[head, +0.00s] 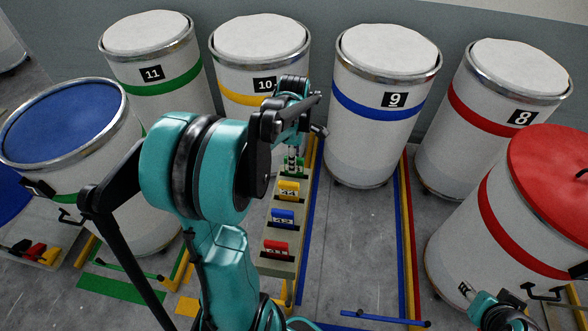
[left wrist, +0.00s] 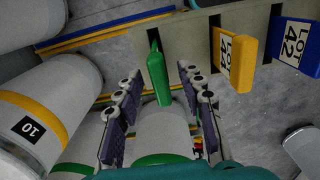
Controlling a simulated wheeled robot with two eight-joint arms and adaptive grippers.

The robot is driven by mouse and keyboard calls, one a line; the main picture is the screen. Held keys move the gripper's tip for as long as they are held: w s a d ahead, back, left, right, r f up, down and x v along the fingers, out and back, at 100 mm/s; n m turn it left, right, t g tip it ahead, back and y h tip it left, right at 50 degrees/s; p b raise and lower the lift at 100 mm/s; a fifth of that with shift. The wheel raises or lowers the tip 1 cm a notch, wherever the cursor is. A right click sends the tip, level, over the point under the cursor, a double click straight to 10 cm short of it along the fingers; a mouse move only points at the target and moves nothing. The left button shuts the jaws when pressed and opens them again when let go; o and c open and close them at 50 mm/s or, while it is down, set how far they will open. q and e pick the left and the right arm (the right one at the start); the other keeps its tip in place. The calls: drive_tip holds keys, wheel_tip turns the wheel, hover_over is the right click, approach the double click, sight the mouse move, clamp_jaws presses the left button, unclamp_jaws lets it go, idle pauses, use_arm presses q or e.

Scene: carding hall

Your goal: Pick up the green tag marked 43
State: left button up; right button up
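The green tag (left wrist: 158,75) stands in a slot of the grey rack (left wrist: 172,43), seen nearly edge-on in the left wrist view; its number does not show. My left gripper (head: 293,158) is above the far end of the rack in the head view and mostly covers the green tag there. In the left wrist view its fingers are open, one on each side of the tag, with gaps visible. A yellow tag marked 44 (head: 289,191), a blue tag marked 42 (head: 283,216) and a red tag (head: 276,248) stand nearer in the rack. My right arm shows at the lower right; its fingers are unclear.
White drums numbered 11 (head: 155,98), 10 (head: 232,75), 9 (head: 352,140) and 8 (head: 470,125) stand behind the rack. A blue-topped drum (head: 62,122) is at left, a red-lidded drum (head: 490,230) at right. Floor right of the rack (head: 355,240) is mostly clear.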

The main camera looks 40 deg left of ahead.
use_arm(q)
clamp_jaws()
idle(0.3)
